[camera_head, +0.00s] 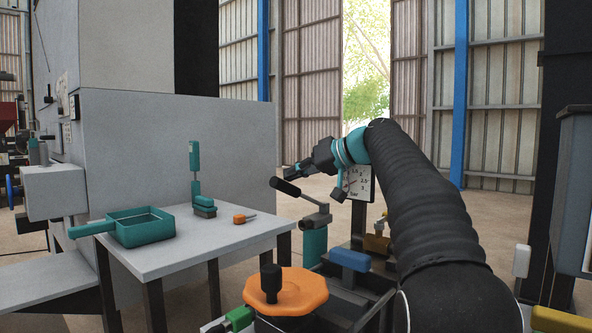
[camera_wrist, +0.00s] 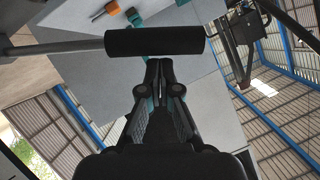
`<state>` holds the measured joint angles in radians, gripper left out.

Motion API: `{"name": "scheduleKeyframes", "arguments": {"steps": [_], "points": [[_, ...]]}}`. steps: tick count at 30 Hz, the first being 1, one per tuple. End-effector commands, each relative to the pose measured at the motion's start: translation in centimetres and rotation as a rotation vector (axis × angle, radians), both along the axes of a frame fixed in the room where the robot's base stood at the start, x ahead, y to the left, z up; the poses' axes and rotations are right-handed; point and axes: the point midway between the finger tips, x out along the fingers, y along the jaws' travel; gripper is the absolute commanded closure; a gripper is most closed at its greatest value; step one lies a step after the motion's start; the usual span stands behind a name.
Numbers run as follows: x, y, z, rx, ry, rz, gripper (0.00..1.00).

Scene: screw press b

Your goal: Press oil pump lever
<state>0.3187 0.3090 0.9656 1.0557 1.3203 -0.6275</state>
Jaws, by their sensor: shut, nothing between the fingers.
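The oil pump lever has a black cylindrical handle (camera_head: 285,187) on a metal rod, which slopes down to the right to a teal pump body (camera_head: 314,245). In the wrist view the black handle (camera_wrist: 155,41) lies crosswise just beyond my fingertips. My gripper (camera_head: 287,173) is shut and empty, with its fingers pointing left just above the handle. The closed fingertips also show in the wrist view (camera_wrist: 158,64). I cannot tell whether they touch the handle. A gauge plate (camera_head: 361,184) marked "bar" stands behind the pump, partly hidden by my arm.
A grey table (camera_head: 180,256) at left holds a teal tray (camera_head: 143,225), a teal-handled brush (camera_head: 204,207) and an orange-handled tool (camera_head: 241,218). An orange knob wheel (camera_head: 285,292) and a blue-topped part (camera_head: 350,260) sit low in front. A grey wall (camera_head: 170,150) stands behind the table.

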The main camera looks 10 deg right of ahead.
Motion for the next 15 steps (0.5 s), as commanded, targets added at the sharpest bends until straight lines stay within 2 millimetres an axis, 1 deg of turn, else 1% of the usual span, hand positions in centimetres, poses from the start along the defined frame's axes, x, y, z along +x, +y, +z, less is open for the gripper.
{"name": "scheduleKeyframes", "arguments": {"steps": [11, 15], "points": [[-0.1, 0.1, -0.1, -0.002, -0.002, 0.000, 1.00], [-0.3, 0.4, -1.0, -0.029, -0.022, 0.002, 1.00]]}}
